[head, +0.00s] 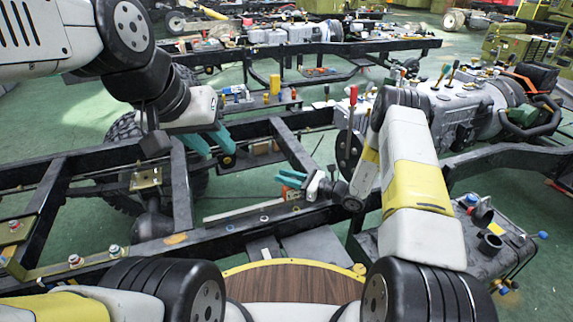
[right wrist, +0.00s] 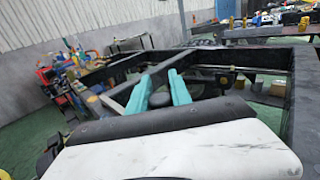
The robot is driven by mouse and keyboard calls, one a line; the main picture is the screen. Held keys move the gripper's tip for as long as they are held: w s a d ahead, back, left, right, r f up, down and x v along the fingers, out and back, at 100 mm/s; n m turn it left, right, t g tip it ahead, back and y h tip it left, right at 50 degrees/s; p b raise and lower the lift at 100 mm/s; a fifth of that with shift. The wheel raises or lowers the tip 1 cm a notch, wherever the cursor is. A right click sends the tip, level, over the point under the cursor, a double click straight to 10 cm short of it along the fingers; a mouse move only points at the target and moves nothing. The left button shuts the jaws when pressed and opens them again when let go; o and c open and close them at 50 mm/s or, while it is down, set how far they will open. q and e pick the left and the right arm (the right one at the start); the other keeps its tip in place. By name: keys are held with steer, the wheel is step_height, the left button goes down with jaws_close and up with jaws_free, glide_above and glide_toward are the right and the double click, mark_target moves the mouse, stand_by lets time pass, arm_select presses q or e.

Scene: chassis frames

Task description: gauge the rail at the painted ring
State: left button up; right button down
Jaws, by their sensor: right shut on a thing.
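A long dark chassis rail (head: 215,236) crosses the head view in front of me. Small pale rings (head: 264,218) and an orange patch (head: 175,238) show on it; I cannot tell which mark is the painted ring. My right gripper (head: 281,180), with teal fingers, is just above this rail. It also shows in the right wrist view (right wrist: 160,84), with a small dark thing (right wrist: 160,100) between its fingers. I cannot make out whether this is a gauge. My left gripper (head: 220,153) has its teal fingers apart, above the frame's far side, and looks empty.
A crossmember (head: 294,147) runs between the rails near my right gripper. A round wooden-topped stand (head: 290,283) is close to me. Green floor shows between the frame members.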

stand_by(0.3)
steer(key=s+a, duration=0.4)
steer(key=a, duration=0.7)
steer(key=shift+s, duration=0.3)
steer(key=c, duration=1.2)
jaws_free()
steer(key=shift+c, duration=0.2)
steer(key=v, duration=0.8)
